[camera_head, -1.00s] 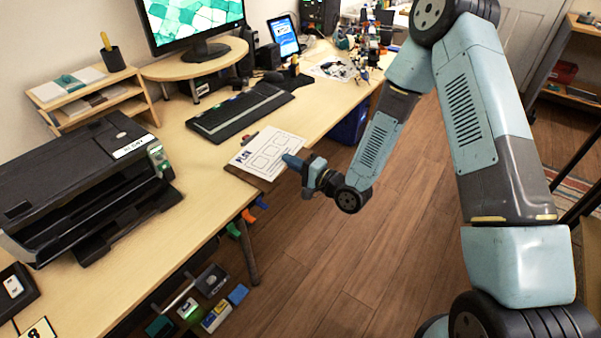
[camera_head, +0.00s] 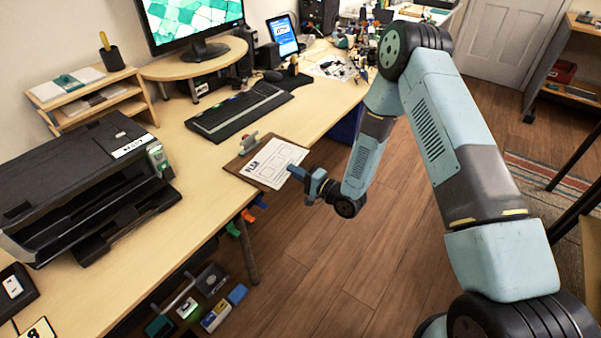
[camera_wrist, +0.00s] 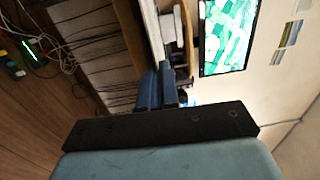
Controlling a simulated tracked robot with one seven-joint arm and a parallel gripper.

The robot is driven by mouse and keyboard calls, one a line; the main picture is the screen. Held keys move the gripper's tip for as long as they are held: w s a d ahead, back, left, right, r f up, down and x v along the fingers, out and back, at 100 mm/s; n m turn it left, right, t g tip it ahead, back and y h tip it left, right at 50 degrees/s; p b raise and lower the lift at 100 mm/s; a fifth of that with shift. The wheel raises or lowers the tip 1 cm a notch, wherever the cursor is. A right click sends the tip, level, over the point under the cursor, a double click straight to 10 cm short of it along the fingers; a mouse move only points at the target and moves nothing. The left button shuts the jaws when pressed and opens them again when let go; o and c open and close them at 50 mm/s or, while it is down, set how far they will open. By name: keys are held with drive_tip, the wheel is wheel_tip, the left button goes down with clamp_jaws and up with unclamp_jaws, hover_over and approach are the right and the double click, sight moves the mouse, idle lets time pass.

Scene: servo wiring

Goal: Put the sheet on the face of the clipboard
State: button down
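The brown clipboard (camera_head: 236,166) lies flat at the desk's front edge in the head view, with its metal clip (camera_head: 249,141) at the far left end. The white sheet (camera_head: 270,160), printed with PLAN and boxes, covers much of the board and reaches past its right side. Whether it touches the board is hard to tell. My gripper (camera_head: 296,171) is at the sheet's right edge, its blue fingers shut on it. In the wrist view the fingers (camera_wrist: 158,88) are close together, with a thin pale edge running away from them.
A keyboard (camera_head: 238,112) lies behind the clipboard, and a black printer (camera_head: 80,185) stands to the left. A monitor (camera_head: 190,22) is on a riser. Open floor lies right of the desk. Coloured clips (camera_head: 247,215) hang below the desk edge.

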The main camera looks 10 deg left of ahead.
drive_tip(key=shift+f, duration=0.1)
drive_tip(key=c, duration=1.3)
unclamp_jaws()
